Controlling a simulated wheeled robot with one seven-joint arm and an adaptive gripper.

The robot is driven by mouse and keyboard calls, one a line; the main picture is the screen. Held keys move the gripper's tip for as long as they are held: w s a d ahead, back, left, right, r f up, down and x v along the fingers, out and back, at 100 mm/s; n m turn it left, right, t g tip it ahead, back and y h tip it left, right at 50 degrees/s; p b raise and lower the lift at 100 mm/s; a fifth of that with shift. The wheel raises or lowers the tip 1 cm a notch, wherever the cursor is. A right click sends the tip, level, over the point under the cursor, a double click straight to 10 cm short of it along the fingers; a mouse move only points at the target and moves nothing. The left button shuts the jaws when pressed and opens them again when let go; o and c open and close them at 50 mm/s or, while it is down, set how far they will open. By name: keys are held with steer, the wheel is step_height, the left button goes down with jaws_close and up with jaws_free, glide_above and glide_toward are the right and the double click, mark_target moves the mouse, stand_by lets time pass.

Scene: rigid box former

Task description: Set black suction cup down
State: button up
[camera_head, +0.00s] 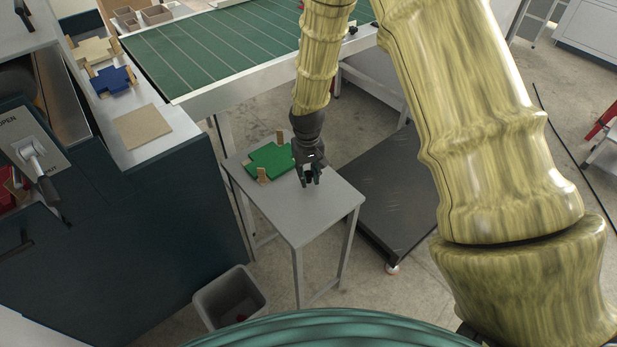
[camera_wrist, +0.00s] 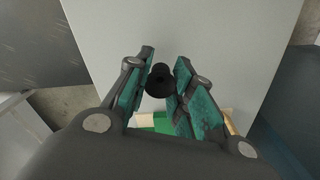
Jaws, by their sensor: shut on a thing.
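The black suction cup (camera_wrist: 158,80) sits between the fingertips of my gripper (camera_wrist: 163,72) in the wrist view. The fingers, with teal pads, are shut on it from both sides. In the head view my gripper (camera_head: 312,178) points down over the small grey table (camera_head: 322,211), to the right of the green piece. The cup is too small and dark to make out clearly there. I cannot tell whether its lower end touches the table top.
A green cross-shaped piece with wooden blocks (camera_head: 270,160) lies on the same table. The front of the table top is bare. A grey bin (camera_head: 228,297) stands on the floor nearby. A green-topped conveyor (camera_head: 210,50) and a counter with a tan board (camera_head: 142,127) are behind.

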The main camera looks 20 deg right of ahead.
steer(key=shift+f, duration=0.95)
steer(key=shift+f, duration=0.15)
steer(key=o, duration=0.7)
